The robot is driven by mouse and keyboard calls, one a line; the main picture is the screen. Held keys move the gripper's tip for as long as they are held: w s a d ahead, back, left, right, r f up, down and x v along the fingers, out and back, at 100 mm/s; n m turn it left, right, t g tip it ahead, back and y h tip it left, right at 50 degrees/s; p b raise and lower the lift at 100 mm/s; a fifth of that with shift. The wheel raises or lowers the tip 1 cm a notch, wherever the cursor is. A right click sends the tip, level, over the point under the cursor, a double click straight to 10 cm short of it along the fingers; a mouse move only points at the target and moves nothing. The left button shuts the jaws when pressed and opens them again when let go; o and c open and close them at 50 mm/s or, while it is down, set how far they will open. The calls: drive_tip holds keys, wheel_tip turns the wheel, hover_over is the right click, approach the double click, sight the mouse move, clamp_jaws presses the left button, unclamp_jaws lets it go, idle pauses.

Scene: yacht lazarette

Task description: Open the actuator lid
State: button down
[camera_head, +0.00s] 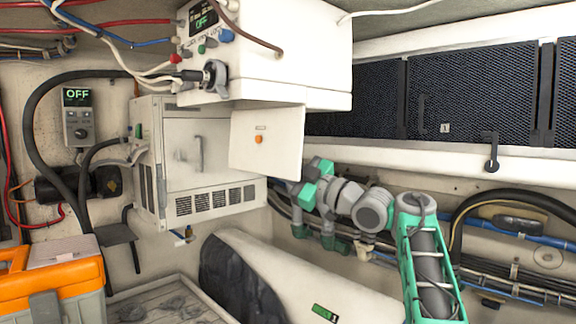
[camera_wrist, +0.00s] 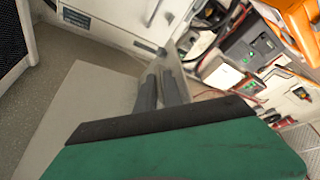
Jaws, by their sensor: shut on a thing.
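A flat off-white panel (camera_head: 262,155) with an orange knob, which looks like the actuator lid, stands out below the upper white box (camera_head: 268,62), in front of the white cabinet. In the wrist view a flat beige panel (camera_wrist: 95,100), likely the same lid, lies beside my fingers. My gripper (camera_wrist: 162,88) has its two dark fingers close together at this panel's edge, shut on it as far as I can see. In the head view my green and grey gripper (camera_head: 314,180) is at the panel's right edge, with its fingertips hidden. The hinge is not clear.
A white cabinet (camera_head: 180,145) with a handle and vents stands at left. A controller (camera_head: 78,118) reading OFF and thick hoses are on the wall. An orange-topped case (camera_head: 50,270) is at lower left. Dark mesh panels (camera_head: 455,92) and a ledge are at right.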

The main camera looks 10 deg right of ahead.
drive_tip(key=shift+s+a+r, duration=0.1)
drive_tip(key=shift+s+r, duration=0.1)
drive_tip(key=shift+r, duration=0.3)
drive_tip(key=c, duration=1.9)
unclamp_jaws()
drive_tip(key=shift+c, duration=0.2)
drive_tip(key=o, duration=0.4)
drive_tip(key=shift+a+f, duration=0.1)
drive_tip(key=shift+f, duration=0.1)
drive_tip(key=shift+d+f, duration=0.15)
drive_tip(key=shift+d, duration=0.1)
drive_tip(key=b+v, duration=0.2)
drive_tip(key=v, duration=0.5)
drive_tip(key=shift+s+d+b, duration=0.2)
drive_tip(key=shift+b, duration=0.15)
